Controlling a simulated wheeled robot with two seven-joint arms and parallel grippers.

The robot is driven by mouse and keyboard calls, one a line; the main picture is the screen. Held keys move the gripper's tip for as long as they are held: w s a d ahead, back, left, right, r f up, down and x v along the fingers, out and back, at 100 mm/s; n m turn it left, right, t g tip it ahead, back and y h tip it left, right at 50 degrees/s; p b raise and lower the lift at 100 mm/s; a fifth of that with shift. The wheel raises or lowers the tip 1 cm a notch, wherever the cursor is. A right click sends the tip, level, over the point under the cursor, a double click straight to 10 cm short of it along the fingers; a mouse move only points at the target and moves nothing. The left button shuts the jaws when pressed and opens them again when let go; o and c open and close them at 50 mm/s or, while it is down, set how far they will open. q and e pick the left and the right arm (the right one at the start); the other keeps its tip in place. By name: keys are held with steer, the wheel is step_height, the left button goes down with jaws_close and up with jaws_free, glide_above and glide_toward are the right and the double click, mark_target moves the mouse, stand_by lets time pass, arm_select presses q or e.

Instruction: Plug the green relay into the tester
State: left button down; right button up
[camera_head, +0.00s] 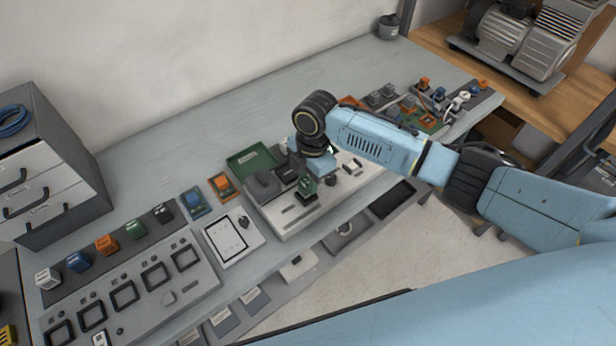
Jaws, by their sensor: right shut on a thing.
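My left gripper is out of view.
A panel with square black frames (155,277) lies at the left front, near a drawer cabinet (45,170). A white board (232,240) and a green tray (250,158) are beside the tester. Small coloured parts crowd the right end. The back of the bench (200,140) is clear.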

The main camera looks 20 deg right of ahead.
steer(key=shift+f, duration=0.75)
stand_by(0.3)
steer(key=o, duration=1.4)
steer(key=shift+o, duration=0.2)
steer(key=shift+r, duration=0.1)
step_height(320, 180, up, 7)
steer(key=p, duration=0.7)
